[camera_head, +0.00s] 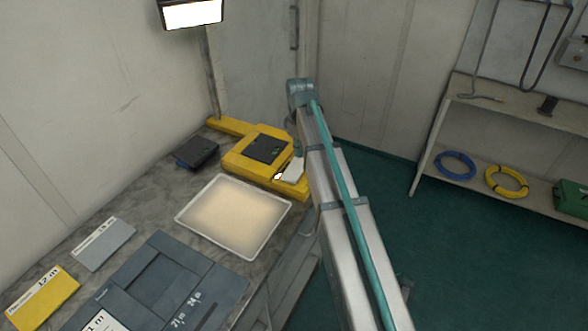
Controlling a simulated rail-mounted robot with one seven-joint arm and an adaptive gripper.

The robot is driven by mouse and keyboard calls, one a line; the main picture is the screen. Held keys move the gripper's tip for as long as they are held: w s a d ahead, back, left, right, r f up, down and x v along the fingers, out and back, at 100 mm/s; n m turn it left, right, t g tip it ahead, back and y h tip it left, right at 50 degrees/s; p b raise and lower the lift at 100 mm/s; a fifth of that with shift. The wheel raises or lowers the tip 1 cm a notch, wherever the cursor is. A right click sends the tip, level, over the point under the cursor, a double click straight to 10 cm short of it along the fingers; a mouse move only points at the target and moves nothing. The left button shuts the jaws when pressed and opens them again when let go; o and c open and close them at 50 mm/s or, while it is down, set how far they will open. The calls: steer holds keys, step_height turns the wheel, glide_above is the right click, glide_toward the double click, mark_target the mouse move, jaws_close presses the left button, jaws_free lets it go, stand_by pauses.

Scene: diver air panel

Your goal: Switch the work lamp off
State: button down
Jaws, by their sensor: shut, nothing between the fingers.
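The work lamp (193,14) is at the top left on a grey pole, and its rectangular face glows white. The pole stands near a yellow base unit (236,160) on the bench. This unit carries a dark panel (266,149) and a pale, tilted plate (292,171), which looks like a switch paddle. My gripper (298,151) is shut and empty at the unit's right side, largely hidden by my arm. Its tip is close to the pale plate; I cannot tell whether they touch.
A glowing framed panel (235,214) lies on the bench (150,212), with a dark box (196,152) behind it. A grey-blue case (165,283) and labelled plates (43,297) are nearer. At right, a shelf (525,184) holds blue and yellow coils. The green floor between is clear.

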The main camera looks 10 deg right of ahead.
mark_target(299, 163)
steer(key=shift+f+b, duration=0.65)
steer(key=shift+f, duration=1.3)
stand_by(0.9)
steer(key=shift+r, duration=0.1)
steer(key=shift+r+p, duration=2.3)
steer(key=shift+r, duration=1.2)
